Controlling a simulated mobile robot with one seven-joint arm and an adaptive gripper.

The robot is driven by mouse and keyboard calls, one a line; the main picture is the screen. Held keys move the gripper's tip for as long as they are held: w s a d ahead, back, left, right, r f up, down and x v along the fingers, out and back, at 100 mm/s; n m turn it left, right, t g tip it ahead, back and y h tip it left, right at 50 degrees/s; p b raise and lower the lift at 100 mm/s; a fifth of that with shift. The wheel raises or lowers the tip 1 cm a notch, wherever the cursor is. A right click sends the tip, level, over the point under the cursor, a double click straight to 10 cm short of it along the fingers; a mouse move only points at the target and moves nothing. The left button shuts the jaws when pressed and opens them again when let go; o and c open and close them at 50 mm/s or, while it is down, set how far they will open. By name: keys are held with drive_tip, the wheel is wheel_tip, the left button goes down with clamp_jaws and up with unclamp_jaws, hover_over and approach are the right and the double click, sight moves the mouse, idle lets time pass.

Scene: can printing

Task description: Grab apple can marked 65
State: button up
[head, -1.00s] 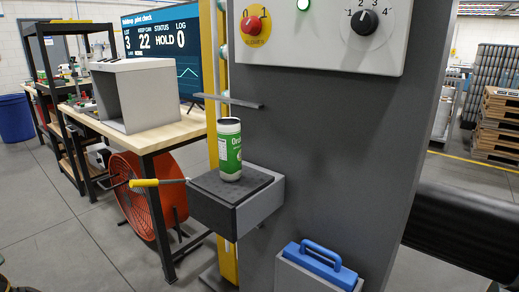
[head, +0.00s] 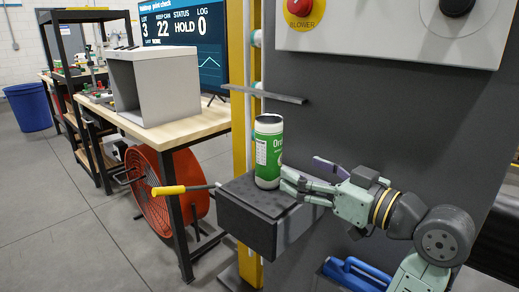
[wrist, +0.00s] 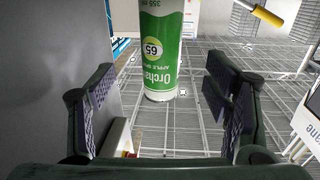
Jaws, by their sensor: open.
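In the wrist view the gripper (wrist: 160,88) is open, with the can ahead between the two fingers and a gap on each side. I cannot tell whether a fingertip touches it.
A thin grey plate (head: 264,94) juts out above the can. A yellow-handled lever (head: 168,190) sticks out left of the platform. A blue-handled item (head: 352,272) sits below my arm. The grey panel (head: 330,110) stands close behind.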

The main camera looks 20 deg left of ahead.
sight(278, 157)
drive_tip(key=p+x, duration=0.1)
drive_tip(key=x, duration=0.3)
drive_tip(key=shift+a, duration=0.3)
drive_tip(key=p+x, duration=0.1)
drive_tip(key=x, duration=0.1)
drive_tip(key=p+x, duration=0.1)
drive_tip(key=x, duration=0.2)
drive_tip(key=shift+r+p, duration=0.2)
drive_tip(key=shift+p, duration=0.1)
drive_tip(key=shift+w+a+f, duration=0.1)
drive_tip(key=shift+w+a, duration=0.05)
drive_tip(key=shift+a, duration=0.05)
drive_tip(key=shift+c, duration=0.3)
drive_tip(key=c, duration=0.8)
drive_tip(key=shift+c, duration=0.2)
